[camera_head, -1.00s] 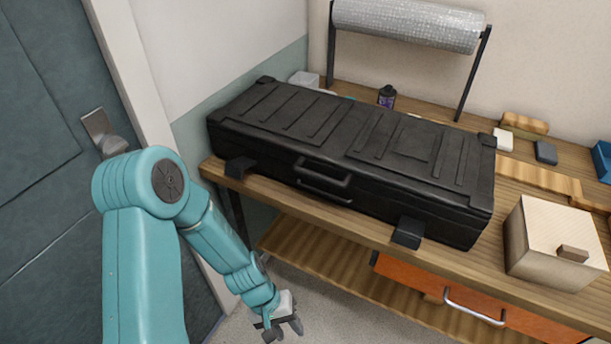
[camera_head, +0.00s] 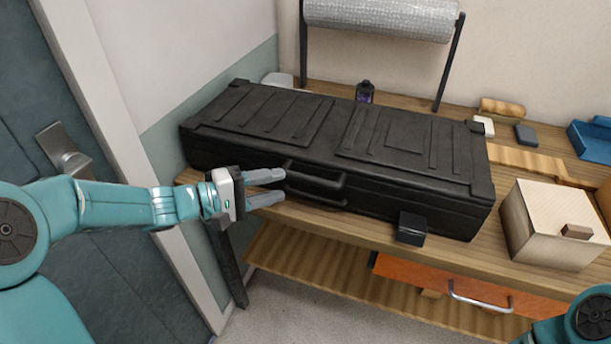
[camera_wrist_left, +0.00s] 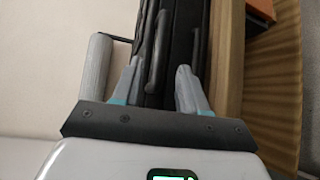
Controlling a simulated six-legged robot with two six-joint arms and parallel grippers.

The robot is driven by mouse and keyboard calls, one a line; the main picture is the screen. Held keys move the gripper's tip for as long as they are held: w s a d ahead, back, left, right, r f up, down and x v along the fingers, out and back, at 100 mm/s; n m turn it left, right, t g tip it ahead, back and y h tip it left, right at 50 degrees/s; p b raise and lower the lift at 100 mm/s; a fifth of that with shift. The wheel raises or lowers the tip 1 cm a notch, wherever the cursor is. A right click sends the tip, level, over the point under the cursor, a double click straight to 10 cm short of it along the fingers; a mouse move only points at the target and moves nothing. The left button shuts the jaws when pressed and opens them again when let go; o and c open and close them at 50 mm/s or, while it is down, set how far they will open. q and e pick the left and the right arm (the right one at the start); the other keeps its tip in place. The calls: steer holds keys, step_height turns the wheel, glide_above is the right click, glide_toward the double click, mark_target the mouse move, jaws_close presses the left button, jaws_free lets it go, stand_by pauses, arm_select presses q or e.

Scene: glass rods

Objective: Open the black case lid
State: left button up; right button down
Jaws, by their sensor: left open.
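The black case (camera_head: 350,140) lies on the wooden workbench with its lid (camera_head: 285,115) closed. Its front carries handles, the upper one (camera_head: 322,182) sticking out towards me. My left gripper (camera_head: 280,186) is open at the left end of the handles, its fingers one above the other and pointing right along the case front. In the left wrist view my left gripper (camera_wrist_left: 162,70) has the dark handle (camera_wrist_left: 157,48) showing between its spread fingers, beside the case side (camera_wrist_left: 180,35). I cannot tell whether a finger touches it. My right gripper is out of view.
A black latch block (camera_head: 411,228) sits at the case's front right. A wooden box (camera_head: 545,235) stands right of the case, above an orange drawer (camera_head: 430,285). A bottle (camera_head: 365,92) and a foil roll (camera_head: 385,18) are behind. A door (camera_head: 40,120) is left.

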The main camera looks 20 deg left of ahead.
mark_target(303, 180)
arm_select(q)
steer(key=x, duration=0.8)
steer(key=shift+w+d+f+p, duration=0.1)
steer(key=shift+p, duration=0.3)
jaws_close()
